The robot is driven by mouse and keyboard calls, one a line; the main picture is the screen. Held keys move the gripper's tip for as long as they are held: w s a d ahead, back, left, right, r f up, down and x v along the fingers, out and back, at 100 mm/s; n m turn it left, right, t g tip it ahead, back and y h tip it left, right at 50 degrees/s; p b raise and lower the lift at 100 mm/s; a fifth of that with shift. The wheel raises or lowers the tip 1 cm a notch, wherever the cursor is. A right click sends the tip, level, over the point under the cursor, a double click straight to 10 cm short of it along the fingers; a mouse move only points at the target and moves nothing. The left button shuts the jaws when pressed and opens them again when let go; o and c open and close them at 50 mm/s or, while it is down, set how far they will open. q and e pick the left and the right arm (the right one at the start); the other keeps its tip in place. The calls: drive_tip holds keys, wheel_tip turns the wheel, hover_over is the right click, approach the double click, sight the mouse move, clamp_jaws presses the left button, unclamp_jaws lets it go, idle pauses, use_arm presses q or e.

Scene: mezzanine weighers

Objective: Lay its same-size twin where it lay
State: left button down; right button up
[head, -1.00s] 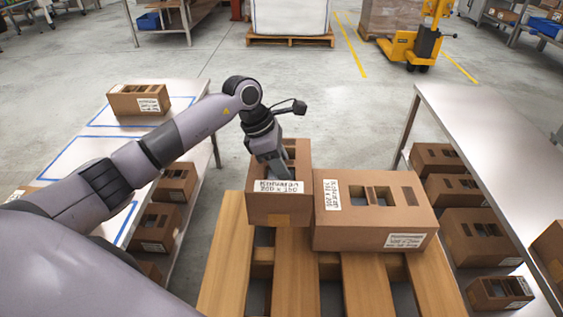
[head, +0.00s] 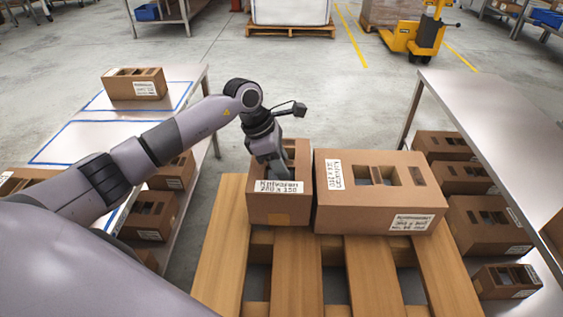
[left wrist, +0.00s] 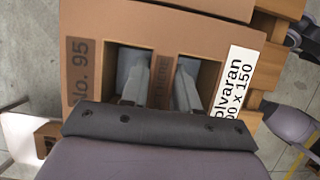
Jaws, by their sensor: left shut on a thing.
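My left gripper (head: 275,172) is shut on a brown slotted carton (head: 280,208) with a white label. In the left wrist view the fingers (left wrist: 158,92) go down into two slots and hold the bar between them; this carton (left wrist: 105,50) shows "No. 95" there. The carton is upright over the wooden pallet (head: 295,265); I cannot tell whether it touches it. Close at its right stands a wider brown carton (head: 380,208) with two white labels. On the left table (head: 85,142), blue outlines mark places, and one carton (head: 120,88) stands in the far one. My right gripper is out of view.
The right table (head: 480,120) has a largely bare top. Several slotted cartons (head: 485,222) stand on its lower shelf, and others (head: 150,217) under the left table. The middle outlined place (head: 80,143) is empty. A yellow pallet truck (head: 415,38) stands behind on open floor.

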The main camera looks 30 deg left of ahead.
use_arm(q)
drive_tip(key=shift+f+b, duration=0.7)
drive_tip(key=shift+f, duration=0.45)
drive_tip(key=shift+f, duration=0.25)
drive_tip(key=c, duration=0.8)
unclamp_jaws()
drive_tip(key=shift+v, duration=3.6)
